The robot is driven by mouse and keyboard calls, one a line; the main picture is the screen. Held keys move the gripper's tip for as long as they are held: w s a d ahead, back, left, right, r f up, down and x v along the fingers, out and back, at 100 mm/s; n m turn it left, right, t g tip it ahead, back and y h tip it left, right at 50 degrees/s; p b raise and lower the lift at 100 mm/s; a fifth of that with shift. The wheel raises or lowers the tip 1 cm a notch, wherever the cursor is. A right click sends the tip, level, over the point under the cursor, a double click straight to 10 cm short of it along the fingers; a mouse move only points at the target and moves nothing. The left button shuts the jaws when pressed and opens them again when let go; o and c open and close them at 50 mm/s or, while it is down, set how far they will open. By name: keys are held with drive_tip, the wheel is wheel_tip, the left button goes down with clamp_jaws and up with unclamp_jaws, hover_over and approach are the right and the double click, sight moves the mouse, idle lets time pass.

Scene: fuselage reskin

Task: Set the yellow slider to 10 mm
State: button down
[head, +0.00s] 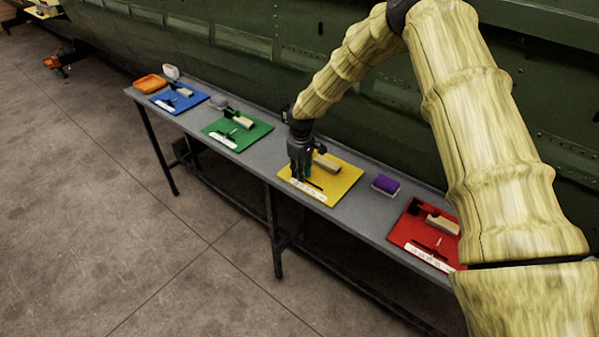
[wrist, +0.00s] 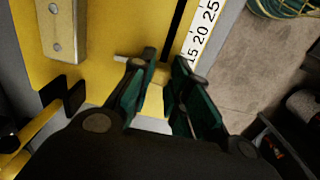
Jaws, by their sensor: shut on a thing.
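The yellow slider's board (head: 346,184) lies on the grey bench, with a pale wooden block (head: 327,163) and a white scale strip (head: 308,190) on it. My gripper (head: 300,176) is lowered over the board's left part. In the wrist view my gripper (wrist: 158,92) is shut on the slider, near a pale pin (wrist: 128,60); the slider's body is mostly hidden by the fingers. The black slot (wrist: 178,30) runs beside the scale strip (wrist: 205,28), where 15, 20 and 25 are readable. The lower numbers are hidden behind the fingers, so the setting cannot be read.
On the bench (head: 236,158) stand a red board (head: 405,229), a green board (head: 253,133) and a blue board (head: 187,101). A purple sponge-like block (head: 386,184) lies between yellow and red. An orange tray (head: 150,83) is at the far end. The green fuselage (head: 240,50) rises behind.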

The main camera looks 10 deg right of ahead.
drive_tip(key=c, duration=1.5)
unclamp_jaws()
drive_tip(key=shift+w+r, duration=0.3)
drive_tip(key=shift+o, duration=0.7)
drive_tip(key=shift+s+f, duration=0.15)
wheel_tip(320, 180, up, 12)
